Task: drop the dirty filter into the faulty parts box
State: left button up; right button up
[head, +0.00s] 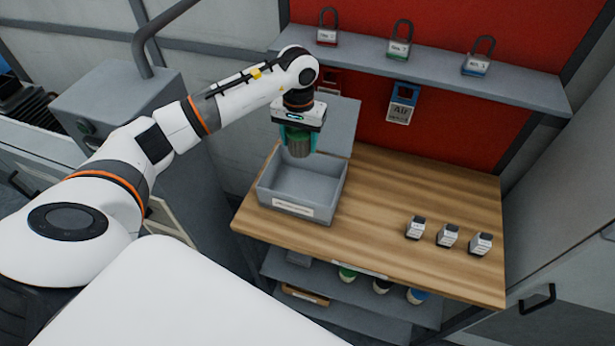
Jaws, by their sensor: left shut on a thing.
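My left gripper (297,130) is shut on the dirty filter (299,145), a grey-green ribbed cylinder with a green top. It holds the filter upright above the back part of the open grey box (288,211) on the wooden table. The box has a white label on its front, too small to read; it appears to be the faulty parts box. The filter looks clear of the box walls. My right gripper is not in view.
Three small grey-white parts (447,236) stand on the right of the wooden table (370,235). A shelf (440,68) with three padlocks is above the back. A lower shelf (345,290) holds several items. The table's middle is clear.

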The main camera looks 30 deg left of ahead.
pick_arm(q)
jog(key=f, duration=0.1)
jog(key=f+b, duration=0.1)
jog(key=f, duration=0.1)
jog(key=shift+s, duration=0.3)
jog(key=shift+w+f, duration=0.3)
jog(key=shift+f, duration=0.45)
jog(key=shift+s, duration=0.15)
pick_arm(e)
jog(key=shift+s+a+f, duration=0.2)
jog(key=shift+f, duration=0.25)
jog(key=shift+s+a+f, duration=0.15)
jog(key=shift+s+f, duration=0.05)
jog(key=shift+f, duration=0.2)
pick_arm(q)
jog(key=o, duration=1.1)
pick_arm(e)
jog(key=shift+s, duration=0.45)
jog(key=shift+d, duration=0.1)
